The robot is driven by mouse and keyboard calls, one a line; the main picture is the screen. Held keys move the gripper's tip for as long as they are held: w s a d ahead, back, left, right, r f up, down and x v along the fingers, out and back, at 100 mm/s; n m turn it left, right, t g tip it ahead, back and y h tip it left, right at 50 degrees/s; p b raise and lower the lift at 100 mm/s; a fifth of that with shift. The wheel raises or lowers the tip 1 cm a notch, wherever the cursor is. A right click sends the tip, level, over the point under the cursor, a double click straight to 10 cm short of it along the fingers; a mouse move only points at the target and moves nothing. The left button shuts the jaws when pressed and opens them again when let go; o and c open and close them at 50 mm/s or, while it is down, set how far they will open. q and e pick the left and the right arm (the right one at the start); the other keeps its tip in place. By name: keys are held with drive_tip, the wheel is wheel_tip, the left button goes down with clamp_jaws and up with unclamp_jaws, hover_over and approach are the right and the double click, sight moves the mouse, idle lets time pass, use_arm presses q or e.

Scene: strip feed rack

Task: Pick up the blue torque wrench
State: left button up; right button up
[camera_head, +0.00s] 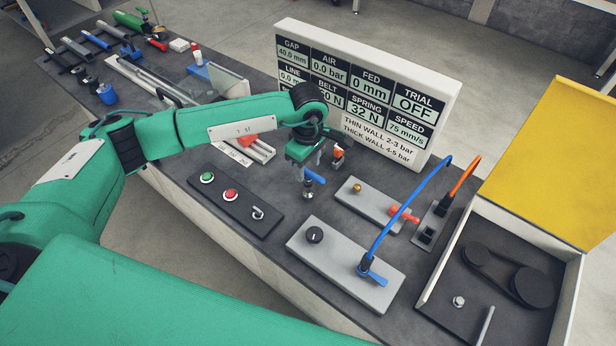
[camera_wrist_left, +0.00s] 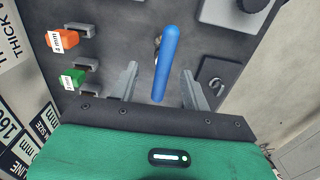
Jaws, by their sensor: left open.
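The blue torque wrench, as far as I can tell, is the blue-handled tool (camera_head: 314,177) directly below my left gripper (camera_head: 306,164) in the head view, near a small metal fitting. In the left wrist view its long blue handle (camera_wrist_left: 165,62) lies between the two grey fingers of the left gripper (camera_wrist_left: 161,85). The fingers are open, with a gap visible on each side of the handle. The gripper partly hides the tool in the head view. My right gripper is not in view.
A display board (camera_head: 365,95) stands behind the gripper. A button panel (camera_head: 235,200) and a grey knob plate (camera_head: 345,265) with a blue hose lie in front. Orange (camera_wrist_left: 61,40) and green (camera_wrist_left: 73,78) tagged pieces sit beside the fingers. Several tools lie at the far left.

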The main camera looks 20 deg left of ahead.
sight(308, 178)
use_arm(q)
drive_tip(key=shift+s+d+f+p, duration=0.1)
drive_tip(key=shift+f+p, duration=0.15)
drive_tip(key=shift+p, duration=0.1)
wheel_tip(308, 178, down, 4)
drive_tip(key=shift+s+p, duration=0.15)
drive_tip(key=shift+p, duration=0.95)
drive_tip(key=shift+f, duration=0.3)
clamp_jaws()
drive_tip(key=shift+r, duration=0.1)
drive_tip(key=shift+r+b, duration=0.3)
drive_tip(key=shift+r, duration=0.25)
wheel_tip(308, 178, up, 19)
drive_tip(key=b, duration=0.6)
